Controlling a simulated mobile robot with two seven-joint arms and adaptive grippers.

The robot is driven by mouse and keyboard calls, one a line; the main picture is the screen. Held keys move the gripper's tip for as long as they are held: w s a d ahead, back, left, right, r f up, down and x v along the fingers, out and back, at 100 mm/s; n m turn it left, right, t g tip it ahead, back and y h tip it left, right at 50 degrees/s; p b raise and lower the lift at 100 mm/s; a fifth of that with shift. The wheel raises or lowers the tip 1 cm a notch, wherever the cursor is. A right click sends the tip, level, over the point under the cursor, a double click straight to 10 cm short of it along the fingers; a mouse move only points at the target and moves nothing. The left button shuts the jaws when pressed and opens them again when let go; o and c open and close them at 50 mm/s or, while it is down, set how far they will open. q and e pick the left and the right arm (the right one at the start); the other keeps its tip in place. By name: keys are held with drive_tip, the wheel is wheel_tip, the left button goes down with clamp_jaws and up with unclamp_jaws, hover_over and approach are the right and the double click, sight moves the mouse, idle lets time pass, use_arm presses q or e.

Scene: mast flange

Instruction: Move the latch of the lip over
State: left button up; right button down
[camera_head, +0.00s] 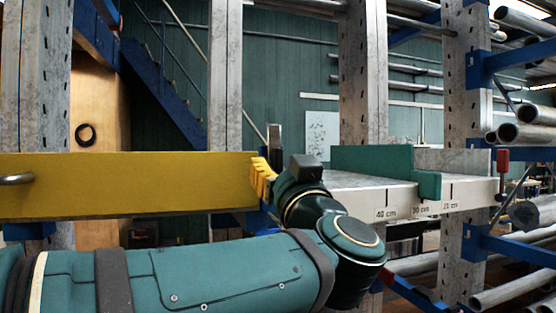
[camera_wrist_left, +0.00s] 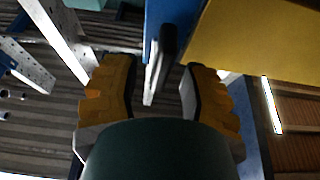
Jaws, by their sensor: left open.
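The lip appears to be the long yellow panel (camera_head: 120,185) across the left of the head view, with a grey handle (camera_head: 17,179) at its far left. It also shows in the wrist view (camera_wrist_left: 260,35). The latch seems to be the dark grey lever (camera_wrist_left: 164,62) on a blue post (camera_wrist_left: 156,20) beside the panel's end. A grey upright piece (camera_head: 273,138) behind my gripper may be the same latch. My left gripper (camera_head: 264,178) is at the panel's right end. In the wrist view its fingers (camera_wrist_left: 160,78) are open, one on each side of the lever, with visible gaps.
A grey table (camera_head: 465,190) with centimetre marks and a green stop (camera_head: 428,184) stands right of the gripper. A red-handled part (camera_head: 503,162) is at its right end. Racks with pipes (camera_head: 525,133) fill the right side. Perforated grey posts (camera_head: 363,80) stand behind.

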use_arm(q)
drive_tip(key=shift+x, duration=0.75)
drive_tip(key=shift+c, duration=0.4)
clamp_jaws()
drive_tip(key=shift+a, duration=0.1)
